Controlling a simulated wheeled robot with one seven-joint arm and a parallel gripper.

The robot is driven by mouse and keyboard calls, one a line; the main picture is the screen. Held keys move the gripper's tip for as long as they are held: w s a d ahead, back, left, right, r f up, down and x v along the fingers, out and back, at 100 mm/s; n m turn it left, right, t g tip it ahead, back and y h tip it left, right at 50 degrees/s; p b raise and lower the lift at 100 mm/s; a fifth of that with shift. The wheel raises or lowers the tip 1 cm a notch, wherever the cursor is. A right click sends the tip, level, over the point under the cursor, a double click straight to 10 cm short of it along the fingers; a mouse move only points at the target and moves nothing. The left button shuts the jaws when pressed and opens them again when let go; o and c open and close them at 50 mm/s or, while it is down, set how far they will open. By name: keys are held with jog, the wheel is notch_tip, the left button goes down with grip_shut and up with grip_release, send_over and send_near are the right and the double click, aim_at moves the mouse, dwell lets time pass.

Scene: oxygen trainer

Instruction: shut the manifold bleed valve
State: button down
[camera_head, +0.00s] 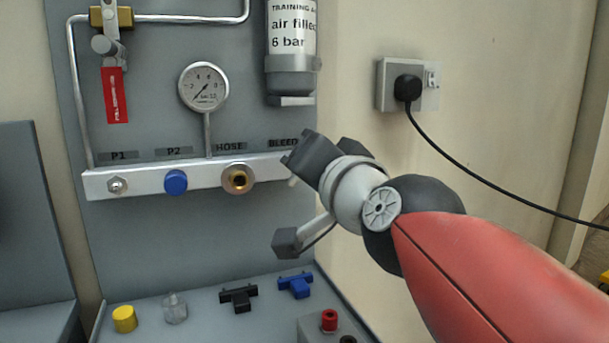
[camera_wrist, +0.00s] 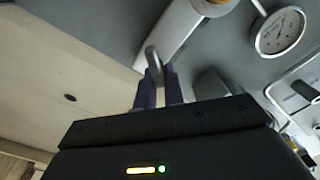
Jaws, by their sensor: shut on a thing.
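The manifold (camera_head: 148,178) is a pale bar on the grey panel, with its BLEED label (camera_head: 283,142) above the right end. My gripper (camera_wrist: 158,88) is at that end and hides most of the bleed valve in the head view. In the wrist view, its dark bluish fingers are closed around a grey, curved metal piece, which looks like the bleed valve's lever (camera_wrist: 152,56). Its angle to the manifold is hard to tell. The pressure gauge (camera_head: 203,87) stands above the manifold, its needle pointing to the lower left.
A blue cap (camera_head: 176,182) and a brass hose port (camera_head: 238,179) are along the manifold. A red-handled valve (camera_head: 116,95) is upper left. A cylinder (camera_head: 291,50) hangs above my gripper. Loose caps and T-shaped pieces lie on the shelf (camera_head: 205,317). A plug's cable (camera_head: 470,178) runs along the wall.

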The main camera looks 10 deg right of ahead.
jog(key=m, duration=0.2)
jog(key=m+b, duration=0.1)
jog(key=shift+d+f+m, duration=0.2)
jog(key=shift+f+m, duration=0.1)
jog(key=shift+m, duration=0.1)
jog(key=f+m+p, duration=0.1)
jog(key=m, duration=0.7)
jog(key=a+f+m+p, duration=0.1)
jog(key=m, duration=0.6)
jog(key=m+p, duration=0.1)
jog(key=m, duration=0.7)
jog(key=shift+s+a+f+m, duration=0.15)
jog(key=shift+a+f+m, duration=0.15)
jog(key=shift+a+f, duration=0.1)
jog(key=c, duration=1.5)
grip_release()
